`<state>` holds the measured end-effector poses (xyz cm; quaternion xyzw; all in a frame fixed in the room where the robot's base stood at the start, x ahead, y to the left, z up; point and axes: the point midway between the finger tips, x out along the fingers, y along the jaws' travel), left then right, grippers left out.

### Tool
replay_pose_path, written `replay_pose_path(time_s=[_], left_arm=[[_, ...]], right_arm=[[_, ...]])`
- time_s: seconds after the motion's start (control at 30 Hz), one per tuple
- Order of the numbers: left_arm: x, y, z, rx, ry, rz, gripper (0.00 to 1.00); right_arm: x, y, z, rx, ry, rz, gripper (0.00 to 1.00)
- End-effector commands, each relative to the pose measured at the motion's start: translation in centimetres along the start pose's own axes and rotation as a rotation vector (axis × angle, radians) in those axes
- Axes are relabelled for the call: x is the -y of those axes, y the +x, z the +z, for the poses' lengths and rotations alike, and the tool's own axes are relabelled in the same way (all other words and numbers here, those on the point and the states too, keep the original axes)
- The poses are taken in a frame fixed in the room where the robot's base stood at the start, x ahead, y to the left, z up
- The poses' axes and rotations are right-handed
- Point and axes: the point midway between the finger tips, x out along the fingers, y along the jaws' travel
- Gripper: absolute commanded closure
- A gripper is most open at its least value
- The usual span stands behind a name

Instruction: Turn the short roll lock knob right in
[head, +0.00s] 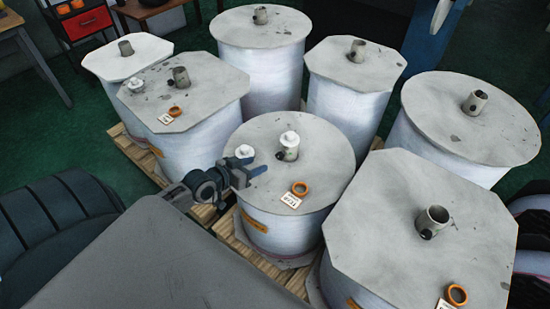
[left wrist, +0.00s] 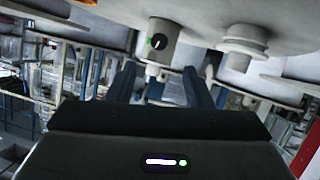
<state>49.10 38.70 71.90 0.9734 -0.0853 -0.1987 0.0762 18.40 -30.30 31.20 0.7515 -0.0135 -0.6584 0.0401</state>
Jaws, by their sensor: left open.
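The short roll (head: 325,170) is the low round-topped one in the middle of the head view. My right gripper is out of view.
A white flanged plug (left wrist: 243,46) is near the tube in the wrist view. An orange ring (head: 300,188) and a label (head: 291,200) lie on the short roll's lid. Taller rolls crowd around, including an octagonal one (head: 390,220) at front right. Wooden pallets (head: 240,242) lie beneath.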

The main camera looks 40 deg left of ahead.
Motion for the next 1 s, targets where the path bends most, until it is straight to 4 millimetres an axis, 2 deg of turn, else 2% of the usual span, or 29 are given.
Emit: replay_pose_path(time_s=[0.27,0.5,0.7,1.0], left_arm=[[-0.1,4.7,0.1,-0.002,-0.005,0.001,0.53],[-0.1,8.4,0.0,0.000,-0.003,0.001,0.53],[-0.1,9.8,0.1,0.002,-0.001,0.001,0.53],[-0.1,9.9,0.1,0.003,0.001,0.001,0.55]], right_arm=[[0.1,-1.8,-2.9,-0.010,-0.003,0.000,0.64],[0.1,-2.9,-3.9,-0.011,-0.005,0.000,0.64],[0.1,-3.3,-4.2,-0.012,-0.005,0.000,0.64],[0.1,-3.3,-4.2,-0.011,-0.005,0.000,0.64]])
